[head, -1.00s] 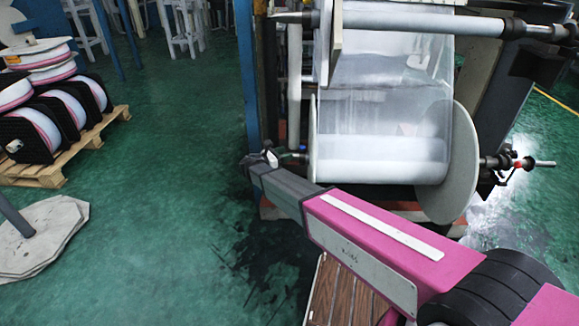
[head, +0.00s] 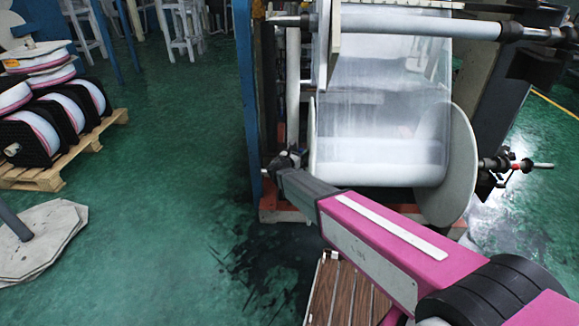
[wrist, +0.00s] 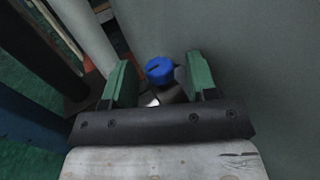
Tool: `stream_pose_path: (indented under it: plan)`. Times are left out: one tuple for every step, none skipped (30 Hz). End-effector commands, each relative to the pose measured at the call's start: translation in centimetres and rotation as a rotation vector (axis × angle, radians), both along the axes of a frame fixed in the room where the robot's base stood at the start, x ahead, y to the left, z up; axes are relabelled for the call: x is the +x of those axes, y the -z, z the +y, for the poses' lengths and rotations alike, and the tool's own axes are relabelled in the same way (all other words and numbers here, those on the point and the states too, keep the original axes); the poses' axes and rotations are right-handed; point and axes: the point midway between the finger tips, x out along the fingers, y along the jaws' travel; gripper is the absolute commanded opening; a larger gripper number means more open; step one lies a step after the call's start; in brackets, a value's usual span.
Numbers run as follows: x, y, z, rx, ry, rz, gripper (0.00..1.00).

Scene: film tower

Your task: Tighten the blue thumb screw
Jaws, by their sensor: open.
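The blue thumb screw (wrist: 160,70) shows in the wrist view as a round blue head with a dark slot across it. My gripper (wrist: 157,85) is open, with a green-padded finger on either side of the screw. The left finger stands clear of the screw; the right finger is closer to it, and I cannot tell if they touch. In the head view my gripper (head: 278,162) is at the left end of the film roll, small and partly hidden by my arm. The screw cannot be made out there.
The film roll (head: 385,160) has a large white disc (head: 462,165) on its right end. A blue post (head: 247,90) stands just left of my gripper. A pallet (head: 60,170) with spools sits on the left, with open green floor between.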

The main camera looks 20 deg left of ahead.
Motion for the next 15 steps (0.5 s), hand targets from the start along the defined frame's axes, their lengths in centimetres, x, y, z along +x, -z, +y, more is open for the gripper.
stream_pose_path:
  plan:
    - [-0.2, -0.1, -0.3, -0.002, -0.028, 0.001, 0.53]
    - [-0.2, 0.0, -0.3, -0.002, -0.047, 0.002, 0.53]
    - [-0.2, 0.0, -0.3, -0.001, -0.070, 0.000, 0.53]
    - [-0.2, 0.0, -0.3, -0.002, -0.087, 0.001, 0.53]
    - [-0.2, 0.0, -0.3, -0.003, -0.103, 0.001, 0.53]
    - [-0.2, 0.0, -0.4, -0.002, -0.124, 0.000, 0.53]
    - [-0.2, 0.0, -0.4, -0.002, -0.141, 0.000, 0.53]
    - [-0.2, 0.0, -0.5, -0.003, -0.156, 0.001, 0.53]
    - [-0.6, 0.0, -0.2, -0.002, -0.160, 0.000, 0.53]
    - [-1.0, -0.1, -0.1, -0.002, -0.158, 0.000, 0.53]
    - [-1.3, -0.1, 0.0, -0.002, -0.158, 0.000, 0.53]
    - [-1.8, -0.1, 0.1, -0.002, -0.158, 0.000, 0.53]
    - [-2.1, -0.1, 0.1, -0.002, -0.158, 0.000, 0.53]
    - [-2.5, -0.1, 0.2, -0.002, -0.158, 0.000, 0.53]
    - [-2.9, -0.1, 0.2, -0.002, -0.157, -0.001, 0.53]
